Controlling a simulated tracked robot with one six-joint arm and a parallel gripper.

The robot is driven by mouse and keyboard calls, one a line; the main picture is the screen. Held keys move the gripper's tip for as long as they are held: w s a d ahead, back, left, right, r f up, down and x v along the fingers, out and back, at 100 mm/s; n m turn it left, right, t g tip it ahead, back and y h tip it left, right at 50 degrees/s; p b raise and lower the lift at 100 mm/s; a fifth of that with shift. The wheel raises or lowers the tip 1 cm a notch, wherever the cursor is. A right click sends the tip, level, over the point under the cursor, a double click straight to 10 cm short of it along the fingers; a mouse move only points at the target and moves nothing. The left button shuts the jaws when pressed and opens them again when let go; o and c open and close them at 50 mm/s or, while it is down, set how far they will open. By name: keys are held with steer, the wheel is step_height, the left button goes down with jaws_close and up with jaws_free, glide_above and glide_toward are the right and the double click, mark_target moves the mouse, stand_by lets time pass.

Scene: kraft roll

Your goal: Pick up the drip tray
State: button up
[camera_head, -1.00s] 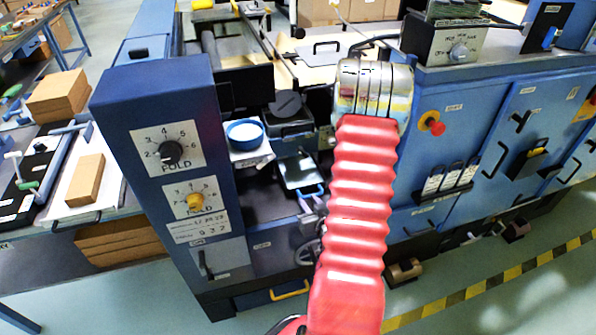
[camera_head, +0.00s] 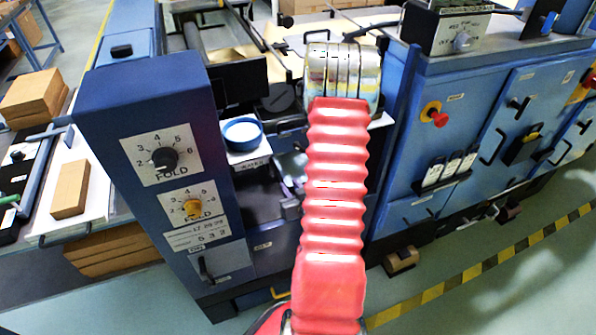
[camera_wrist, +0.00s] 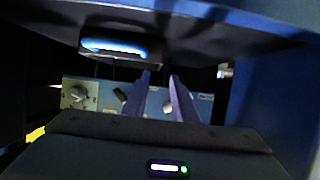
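My arm with its red bellows hides the spot below the blue round dish where a pale tray with a blue handle showed earlier; I take that tray for the drip tray. It is not clearly visible in the head view now. In the wrist view, a dark piece with a bright blue-white strip (camera_wrist: 115,47) hangs at upper left; I cannot tell whether it is the tray. My gripper (camera_wrist: 160,78) shows two purple fingers, apart with nothing between them. The fingers point into the dark machine bay, below and right of that strip. In the head view my gripper is mostly hidden behind the arm.
The blue round dish (camera_head: 242,132) sits on a ledge beside the blue control column (camera_head: 155,150). Blue cabinets (camera_head: 480,140) with a red knob (camera_head: 438,118) stand at right. In the wrist view, a panel with a knob (camera_wrist: 78,95) lies beyond the fingers.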

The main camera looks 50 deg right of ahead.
mark_target(279, 178)
steer(key=x, duration=0.7)
steer(key=shift+w+d+f, duration=0.1)
steer(key=shift+w+d, duration=0.05)
steer(key=shift+w, duration=0.15)
steer(key=shift+x, duration=2.55)
steer(key=shift+w, duration=0.1)
jaws_close()
